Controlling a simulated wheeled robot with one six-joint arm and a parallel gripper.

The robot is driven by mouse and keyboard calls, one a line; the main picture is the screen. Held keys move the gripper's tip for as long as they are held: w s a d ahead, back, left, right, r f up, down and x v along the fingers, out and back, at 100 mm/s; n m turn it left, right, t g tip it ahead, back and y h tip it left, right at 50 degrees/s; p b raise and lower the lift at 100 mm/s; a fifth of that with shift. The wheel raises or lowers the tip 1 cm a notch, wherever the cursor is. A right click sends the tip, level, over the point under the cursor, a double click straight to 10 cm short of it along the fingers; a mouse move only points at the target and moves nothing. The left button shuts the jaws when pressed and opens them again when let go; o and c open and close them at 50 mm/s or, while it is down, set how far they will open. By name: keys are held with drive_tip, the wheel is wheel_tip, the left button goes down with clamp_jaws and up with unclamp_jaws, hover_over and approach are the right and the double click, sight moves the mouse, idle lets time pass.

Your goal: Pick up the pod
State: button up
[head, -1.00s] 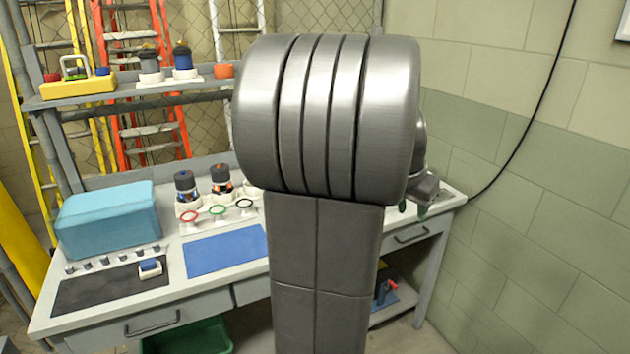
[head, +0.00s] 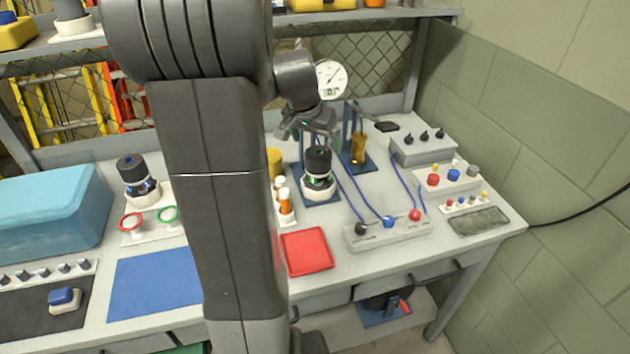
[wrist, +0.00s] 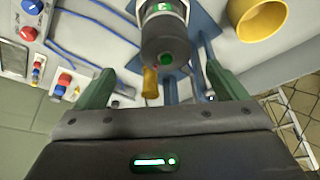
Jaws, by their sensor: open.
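A pod with a black cap, a green mark and a white collar (head: 318,170) stands upright on a blue base plate toward the back of the bench. In the wrist view its dark cap (wrist: 166,50), with a green dot, shows between and ahead of my fingers. My gripper (head: 312,133) is just above and behind the pod in the head view. In the wrist view my gripper (wrist: 160,78) has its two green fingers wide apart with nothing between them. A similar pod with blue parts (head: 138,178) stands on a white holder at the left.
A brass-coloured part on a blue stand (head: 358,148) is right of the pod. A yellow cup (wrist: 262,20) is close by. A grey box with blue cables (head: 388,232) and a red tray (head: 306,250) lie in front. A gauge (head: 331,78) is behind.

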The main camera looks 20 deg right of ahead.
sight(318, 151)
drive_tip(key=shift+w+d+f, duration=0.2)
drive_tip(key=shift+w+f, duration=0.25)
drive_tip(key=shift+f, duration=0.85)
drive_tip(key=shift+w+p+x, duration=0.2)
drive_tip(key=shift+p+x, duration=0.1)
drive_tip(key=shift+x, duration=0.95)
drive_tip(key=shift+w+p+x, duration=0.15)
drive_tip(key=shift+p+x, duration=0.15)
drive_tip(key=shift+x, duration=0.95)
drive_tip(key=shift+r, duration=0.15)
drive_tip(key=c, duration=1.6)
